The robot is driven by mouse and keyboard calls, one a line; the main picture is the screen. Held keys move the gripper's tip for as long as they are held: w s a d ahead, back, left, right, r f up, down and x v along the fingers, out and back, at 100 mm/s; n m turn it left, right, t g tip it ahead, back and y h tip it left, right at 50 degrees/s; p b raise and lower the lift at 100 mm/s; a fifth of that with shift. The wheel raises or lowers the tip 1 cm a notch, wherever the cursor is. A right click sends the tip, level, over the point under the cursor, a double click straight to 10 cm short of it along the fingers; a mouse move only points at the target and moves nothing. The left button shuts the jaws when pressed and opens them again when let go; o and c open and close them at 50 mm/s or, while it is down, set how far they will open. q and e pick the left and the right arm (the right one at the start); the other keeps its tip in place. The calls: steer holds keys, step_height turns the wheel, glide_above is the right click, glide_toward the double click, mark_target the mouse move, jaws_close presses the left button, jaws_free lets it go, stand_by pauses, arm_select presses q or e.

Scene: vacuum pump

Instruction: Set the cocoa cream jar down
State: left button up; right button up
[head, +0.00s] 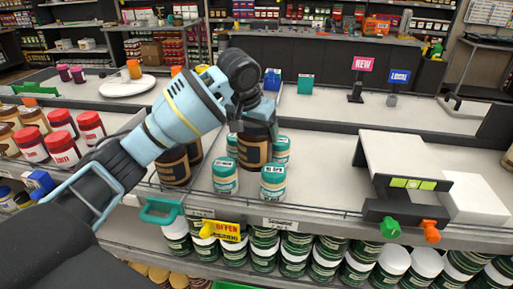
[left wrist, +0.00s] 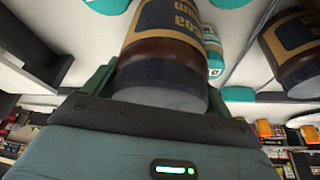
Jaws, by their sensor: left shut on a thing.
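The cocoa cream jar (head: 255,148) is dark brown with a black and gold label. My left gripper (head: 254,118) reaches down from above and is shut on it. In the left wrist view the jar (left wrist: 165,45) sits between the two fingers, its dark lid end nearest the camera. My right gripper is not in view.
Similar brown jars (head: 173,165) stand just left; another shows in the left wrist view (left wrist: 296,45). Red-labelled jars (head: 62,148) stand further left. A white block-shaped stand (head: 400,150) is to the right, with bare white shelf (head: 325,165) between. More jars fill the shelf below.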

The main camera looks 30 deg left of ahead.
arm_select(q)
steer(key=shift+w+f, duration=0.1)
steer(key=shift+f, duration=0.75)
steer(key=shift+f, duration=1.9)
steer(key=shift+f, duration=0.15)
steer(key=o, duration=1.2)
steer(key=shift+f, duration=0.1)
steer(key=shift+o, duration=0.2)
